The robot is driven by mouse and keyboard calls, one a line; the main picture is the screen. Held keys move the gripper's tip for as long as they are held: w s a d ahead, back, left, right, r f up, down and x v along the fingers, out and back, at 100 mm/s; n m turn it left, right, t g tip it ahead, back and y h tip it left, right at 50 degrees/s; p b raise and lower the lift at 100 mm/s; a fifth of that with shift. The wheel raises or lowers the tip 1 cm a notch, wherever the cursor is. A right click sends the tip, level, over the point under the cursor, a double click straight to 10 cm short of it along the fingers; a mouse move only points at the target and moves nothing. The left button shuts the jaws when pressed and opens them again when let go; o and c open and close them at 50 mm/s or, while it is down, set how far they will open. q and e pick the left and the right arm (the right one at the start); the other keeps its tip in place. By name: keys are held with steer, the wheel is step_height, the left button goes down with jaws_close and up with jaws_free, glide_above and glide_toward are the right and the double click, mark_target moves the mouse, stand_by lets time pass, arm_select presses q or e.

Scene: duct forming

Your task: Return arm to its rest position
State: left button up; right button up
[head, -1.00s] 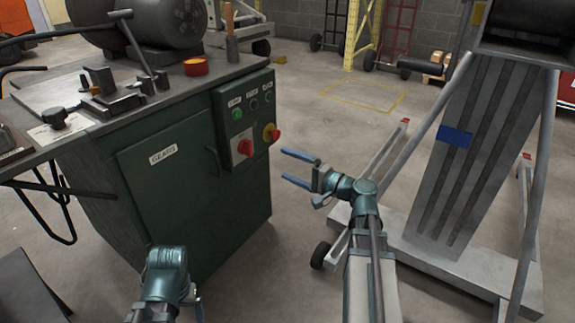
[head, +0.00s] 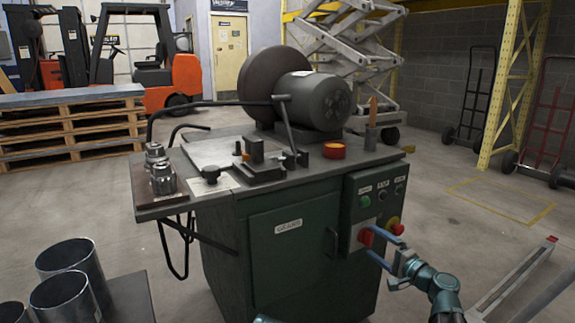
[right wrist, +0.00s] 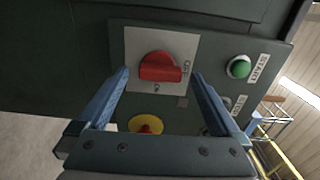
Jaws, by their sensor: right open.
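My right gripper (head: 383,248) is in front of the control panel of the green machine (head: 285,255). In the right wrist view the open fingers (right wrist: 160,100) stand on either side of a red rotary switch (right wrist: 160,68), marked OFF and ON on a light plate. I cannot tell whether they touch the panel. My left gripper is not in view; only a small piece of my arm shows at the bottom edge of the head view.
The panel also holds a green START button (right wrist: 239,67) and a yellow and red emergency stop (right wrist: 146,124). Metal cylinders (head: 70,262) stand at lower left. A pallet stack (head: 70,130) and orange forklift (head: 160,75) are behind.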

steer(key=shift+w+a, duration=0.35)
steer(key=shift+w, duration=0.25)
steer(key=v, duration=1.4)
steer(key=x, duration=1.4)
steer(key=shift+w, duration=0.2)
steer(key=shift+s+m, duration=0.2)
steer(key=shift+m, duration=0.7)
steer(key=m, duration=0.9)
steer(key=shift+d+m, duration=0.1)
steer(key=shift+m, duration=0.3)
steer(key=shift+f+m, duration=0.1)
steer(key=shift+m, duration=1.6)
